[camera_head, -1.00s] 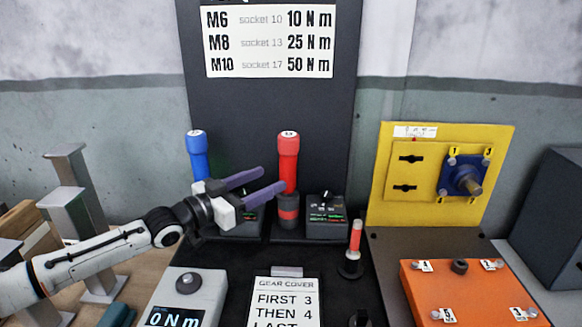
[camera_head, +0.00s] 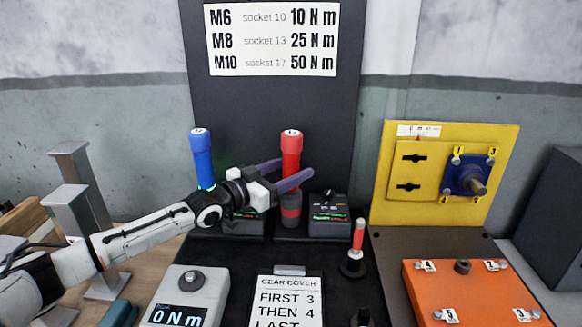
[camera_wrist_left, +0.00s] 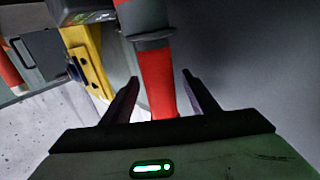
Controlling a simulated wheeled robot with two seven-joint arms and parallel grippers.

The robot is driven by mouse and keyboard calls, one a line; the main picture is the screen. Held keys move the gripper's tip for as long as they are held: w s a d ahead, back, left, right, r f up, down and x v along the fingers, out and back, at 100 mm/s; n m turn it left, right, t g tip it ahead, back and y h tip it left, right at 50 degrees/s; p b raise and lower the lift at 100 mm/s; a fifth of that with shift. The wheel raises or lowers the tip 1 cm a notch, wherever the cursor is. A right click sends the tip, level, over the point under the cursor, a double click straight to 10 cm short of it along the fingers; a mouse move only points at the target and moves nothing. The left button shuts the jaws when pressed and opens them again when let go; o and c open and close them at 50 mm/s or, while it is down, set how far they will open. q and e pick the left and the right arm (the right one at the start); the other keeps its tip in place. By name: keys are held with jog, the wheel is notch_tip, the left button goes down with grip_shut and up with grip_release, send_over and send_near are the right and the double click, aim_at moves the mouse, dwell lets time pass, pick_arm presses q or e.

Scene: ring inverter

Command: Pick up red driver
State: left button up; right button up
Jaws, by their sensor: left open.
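The red driver (camera_head: 291,155) stands upright in its dock on the black stand, red grip at the top and a dark collar below. My left gripper (camera_head: 290,172) is open, with its two purple fingers reaching on either side of the driver's red grip. In the left wrist view, the red driver (camera_wrist_left: 158,82) lies between the open fingers (camera_wrist_left: 160,95), with no clear contact. The blue driver (camera_head: 202,158) stands upright to the left, partly behind my left wrist. My right gripper is not in view.
Dock boxes with green displays, one at right (camera_head: 328,215), stand beside the drivers. A small red-handled tool (camera_head: 358,234) stands front right. A torque readout (camera_head: 185,297) and a gear cover card (camera_head: 289,300) lie in front. A yellow panel (camera_head: 399,140) and an orange cover (camera_head: 470,292) are at right.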

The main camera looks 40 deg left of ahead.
pick_arm(q)
jog(key=c, duration=1.3)
jog(key=shift+w+r, duration=0.1)
jog(key=shift+r, duration=0.2)
jog(key=shift+r, duration=0.1)
